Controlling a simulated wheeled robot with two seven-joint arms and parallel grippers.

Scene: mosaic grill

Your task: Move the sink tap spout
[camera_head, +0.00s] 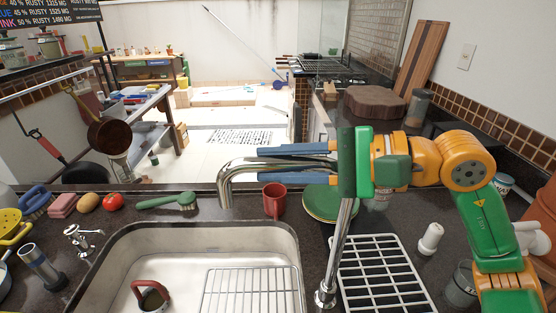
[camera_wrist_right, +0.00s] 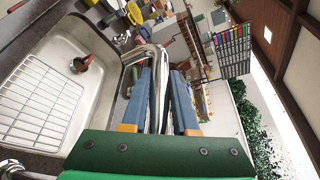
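The chrome sink tap spout (camera_head: 232,169) reaches left over the basin and bends down at its free end. Its upright neck (camera_head: 337,249) rises from the counter right of the basin. My right gripper (camera_head: 258,165) points left along the spout, one blue finger above it and one below. In the right wrist view the spout (camera_wrist_right: 150,50) runs between the two fingers (camera_wrist_right: 163,72), which look closed on it. The green palm hides where the neck meets the spout. My left gripper is not in view.
The steel sink basin (camera_head: 185,255) has a wire rack and a small red-handled pot (camera_head: 152,294) inside. A white rack (camera_head: 385,270) lies right of the neck.

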